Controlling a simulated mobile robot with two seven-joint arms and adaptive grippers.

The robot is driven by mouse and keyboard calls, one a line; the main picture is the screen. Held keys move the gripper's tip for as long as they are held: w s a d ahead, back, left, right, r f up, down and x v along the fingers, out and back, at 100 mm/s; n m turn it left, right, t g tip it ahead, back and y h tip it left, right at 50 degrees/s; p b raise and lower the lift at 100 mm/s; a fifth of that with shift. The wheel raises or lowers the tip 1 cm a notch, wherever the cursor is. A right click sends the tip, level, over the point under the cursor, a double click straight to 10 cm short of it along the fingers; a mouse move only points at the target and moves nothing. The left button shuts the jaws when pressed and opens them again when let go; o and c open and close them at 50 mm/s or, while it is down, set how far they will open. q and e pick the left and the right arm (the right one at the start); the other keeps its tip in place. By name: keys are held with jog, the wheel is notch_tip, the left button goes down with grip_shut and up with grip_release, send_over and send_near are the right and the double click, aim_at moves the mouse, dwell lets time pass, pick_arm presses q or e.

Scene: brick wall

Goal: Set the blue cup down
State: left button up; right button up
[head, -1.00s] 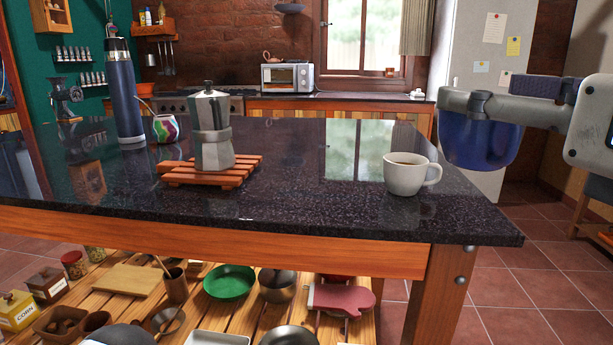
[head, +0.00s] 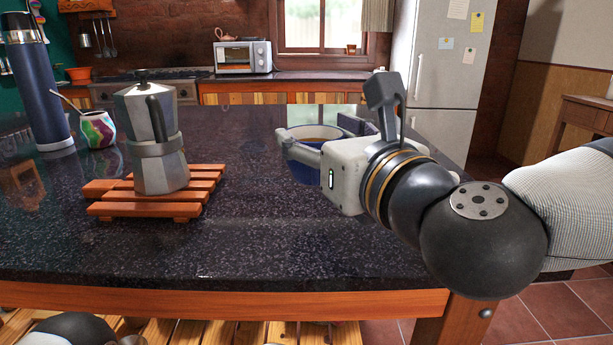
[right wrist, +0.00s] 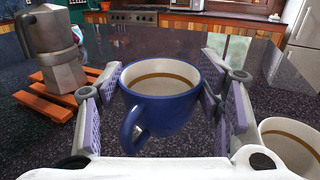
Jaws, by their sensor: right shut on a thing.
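My left gripper is not in view.
A moka pot (head: 155,140) stands on a slatted wooden trivet (head: 150,208) left of the cup. A dark blue flask (head: 36,90) and a colourful gourd cup (head: 98,130) stand further left. The front middle of the counter (head: 270,245) is clear.

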aim_at(308, 171)
jog(key=shift+w+a+f, duration=0.4)
jog(key=shift+a+f, duration=0.1)
jog(key=shift+f, duration=0.25)
jog(key=f, duration=0.2)
jog(key=f+b, duration=0.1)
jog(key=shift+w+a+f, duration=0.2)
jog(key=shift+a+f, duration=0.05)
jog(key=shift+f, duration=0.1)
jog(key=shift+r, duration=0.15)
jog(key=o, duration=1.2)
